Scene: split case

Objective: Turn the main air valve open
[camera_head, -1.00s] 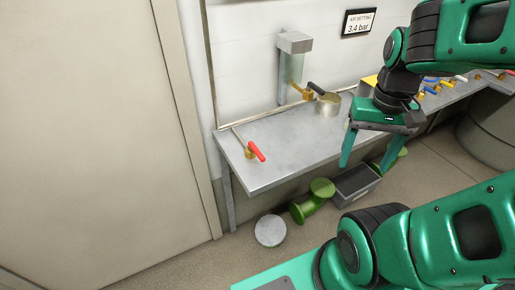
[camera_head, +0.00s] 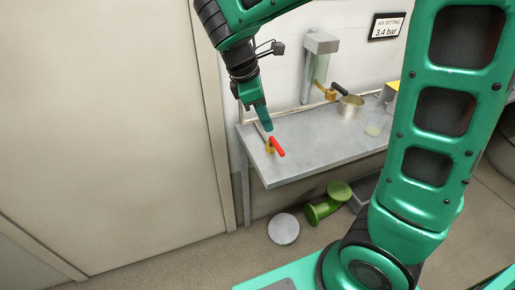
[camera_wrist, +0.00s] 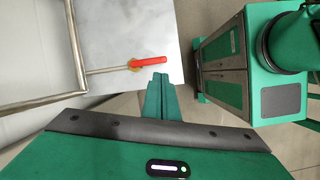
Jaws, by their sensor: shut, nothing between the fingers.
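The valve (camera_head: 270,147) is a brass fitting with a red lever handle (camera_head: 277,147), at the left end of the grey bench (camera_head: 330,145) on a thin pipe. My gripper (camera_head: 267,127) points down just above and beside the handle in the head view. Its fingers are together and empty. In the wrist view the fingertips (camera_wrist: 160,77) are just below the handle; whether they touch it I cannot tell.
A sign (camera_head: 387,27) reads 3.4 bar. A green spool (camera_head: 325,205) and a grey disc (camera_head: 283,228) are on the floor.

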